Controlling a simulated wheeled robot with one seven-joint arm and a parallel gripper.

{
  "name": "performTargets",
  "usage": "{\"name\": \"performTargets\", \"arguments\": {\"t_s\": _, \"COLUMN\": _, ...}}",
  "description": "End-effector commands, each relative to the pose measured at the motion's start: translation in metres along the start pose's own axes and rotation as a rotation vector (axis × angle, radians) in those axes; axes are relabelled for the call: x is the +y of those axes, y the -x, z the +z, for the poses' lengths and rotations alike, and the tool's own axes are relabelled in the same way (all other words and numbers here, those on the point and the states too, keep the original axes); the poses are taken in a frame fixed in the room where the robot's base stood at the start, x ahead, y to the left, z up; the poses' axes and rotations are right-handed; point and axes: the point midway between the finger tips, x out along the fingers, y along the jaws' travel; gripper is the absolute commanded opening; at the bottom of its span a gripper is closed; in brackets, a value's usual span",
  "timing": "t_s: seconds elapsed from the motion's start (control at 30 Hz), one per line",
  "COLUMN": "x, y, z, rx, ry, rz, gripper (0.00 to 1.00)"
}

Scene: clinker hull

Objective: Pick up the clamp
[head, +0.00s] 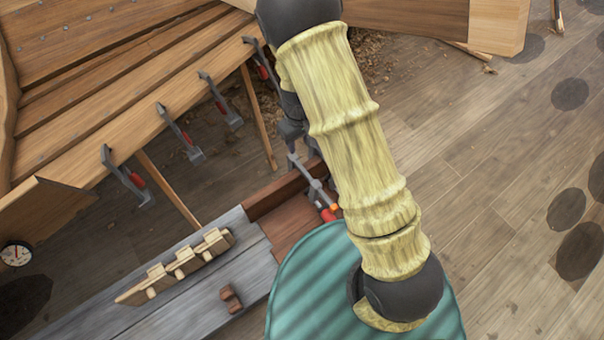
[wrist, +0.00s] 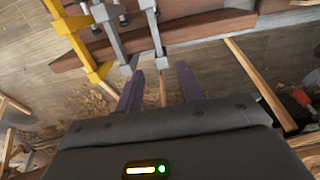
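Several clamps are in view, and I cannot tell which one the task means. In the wrist view a grey clamp (wrist: 152,28), a silver clamp (wrist: 109,35) and a yellow clamp (wrist: 72,35) sit side by side across a reddish-brown board. My gripper (wrist: 160,72) is open, its two purple fingers apart and empty. The lower end of the grey clamp lies in line with the gap, at about the fingertips; whether it is between them is unclear. In the head view a grey clamp bar (head: 316,184) shows beside my arm, which hides much of the rest. My gripper (head: 291,135) is partly hidden there.
Several grey clamps with red handles (head: 128,178) hang along the hull planks (head: 90,90) at left. A grey bench (head: 200,290) holds a notched wooden piece (head: 180,265) and a small brown block (head: 231,299). Thin wooden props (head: 258,115) stand near the gripper. Floor at right is open.

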Motion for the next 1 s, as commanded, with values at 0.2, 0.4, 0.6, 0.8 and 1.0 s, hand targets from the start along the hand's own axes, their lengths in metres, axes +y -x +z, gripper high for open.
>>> {"name": "performTargets", "arguments": {"t_s": 0.2, "x": 0.000, "y": -0.041, "z": 0.001, "rx": -0.003, "ry": -0.001, "rz": -0.001, "gripper": 0.38}}
{"name": "performTargets", "arguments": {"t_s": 0.4, "x": 0.000, "y": -0.075, "z": 0.001, "rx": -0.002, "ry": 0.000, "rz": 0.000, "gripper": 0.38}}
{"name": "performTargets", "arguments": {"t_s": 0.6, "x": 0.000, "y": -0.089, "z": 0.000, "rx": 0.001, "ry": 0.001, "rz": 0.000, "gripper": 0.38}}
{"name": "performTargets", "arguments": {"t_s": 0.8, "x": 0.000, "y": -0.089, "z": 0.000, "rx": 0.001, "ry": 0.002, "rz": 0.000, "gripper": 0.38}}
{"name": "performTargets", "arguments": {"t_s": 1.0, "x": 0.002, "y": -0.098, "z": 0.002, "rx": -0.002, "ry": 0.000, "rz": -0.001, "gripper": 0.38}}
